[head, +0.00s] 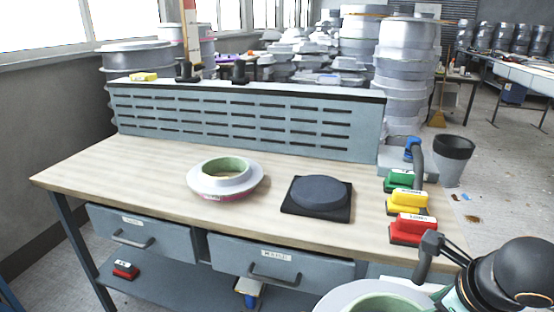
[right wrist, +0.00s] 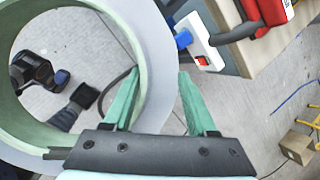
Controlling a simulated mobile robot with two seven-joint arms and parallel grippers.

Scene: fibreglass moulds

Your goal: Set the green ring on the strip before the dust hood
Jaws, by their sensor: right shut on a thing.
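The green ring (head: 377,303), with a pale grey-white flange and a green inner wall, is at the bottom edge of the head view, partly cut off. In the right wrist view the ring (right wrist: 155,55) fills the left side, its rim between the green fingers of my right gripper (right wrist: 160,95). That gripper is shut on it, off the bench's front right. The slotted grey panel (head: 240,118) along the bench's back looks like the dust hood. The bare wooden strip (head: 150,150) lies before it. My left gripper is not in view.
A similar ring (head: 225,180) with a pink-red lower edge sits mid-bench. Right of it is a dark disc on a black square (head: 317,196). Green (head: 400,181), yellow (head: 407,201) and red (head: 413,229) blocks line the right end. A bucket (head: 453,158) stands beyond.

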